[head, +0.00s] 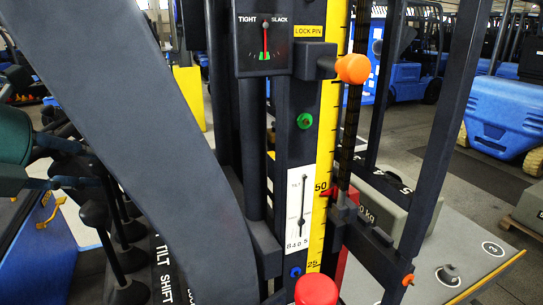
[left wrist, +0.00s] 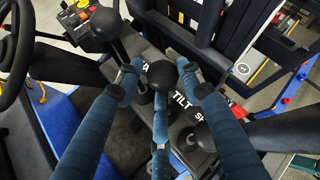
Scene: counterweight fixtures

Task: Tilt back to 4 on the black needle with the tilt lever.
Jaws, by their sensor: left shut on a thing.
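The white TILT gauge (head: 292,210) is on the mast in the head view. Its thin black needle (head: 302,205) hangs nearly straight down, its lower end near the 0 and 4 marks; the exact reading is too small to tell. In the left wrist view the black knob of the tilt lever (left wrist: 160,76) sits between the blue fingers of my left gripper (left wrist: 158,84), beside the TILT label (left wrist: 181,100). The gripper is shut on it. In the head view my left gripper (head: 66,172) is at the left edge, partly cut off. My right gripper is not in view.
Other black lever knobs stand close by, one up-left (left wrist: 103,22) and one down-right (left wrist: 203,137) in the left wrist view. A TIGHT/SLACK dial (head: 265,35), an orange lock-pin knob (head: 354,69) and a red knob (head: 316,290) are on or near the mast.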

